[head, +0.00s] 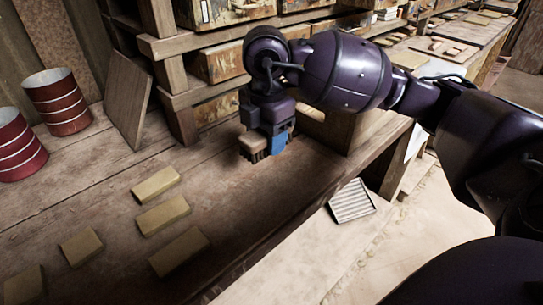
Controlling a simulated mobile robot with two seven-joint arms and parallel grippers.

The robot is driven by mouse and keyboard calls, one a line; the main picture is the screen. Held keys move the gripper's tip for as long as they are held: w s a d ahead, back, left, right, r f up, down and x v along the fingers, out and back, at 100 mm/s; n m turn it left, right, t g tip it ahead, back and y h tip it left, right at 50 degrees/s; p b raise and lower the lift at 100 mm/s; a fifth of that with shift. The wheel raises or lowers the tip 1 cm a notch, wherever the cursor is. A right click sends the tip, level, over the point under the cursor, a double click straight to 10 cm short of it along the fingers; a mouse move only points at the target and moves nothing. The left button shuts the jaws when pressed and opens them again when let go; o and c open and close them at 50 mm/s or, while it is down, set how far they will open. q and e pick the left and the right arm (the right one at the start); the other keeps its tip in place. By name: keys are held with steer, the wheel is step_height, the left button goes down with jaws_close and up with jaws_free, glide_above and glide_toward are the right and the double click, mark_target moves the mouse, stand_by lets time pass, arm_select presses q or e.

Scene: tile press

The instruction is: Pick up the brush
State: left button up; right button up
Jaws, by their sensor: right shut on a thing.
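The brush (254,147) has a pale tan body with dark bristles below. It is at the middle of the worn wooden bench, near the shelf. My right gripper (268,136) comes down over it from above and is shut on it. A blue part (279,143) shows beside the brush, at the gripper's lower end. The fingertips are mostly hidden, and I cannot tell whether the bristles touch the bench. My left gripper is not in view.
Several tan tiles (163,214) lie on the bench (95,180) at lower left. Two red banded cans (57,101) and a leaning board (127,98) stand at left. A wooden shelf (168,75) rises behind. A ridged metal tray (352,201) lies at right.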

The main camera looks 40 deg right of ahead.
step_height(320, 180, up, 11)
steer(key=shift+f+p, duration=0.15)
steer(key=shift+p, duration=0.95)
steer(key=shift+r, duration=0.45)
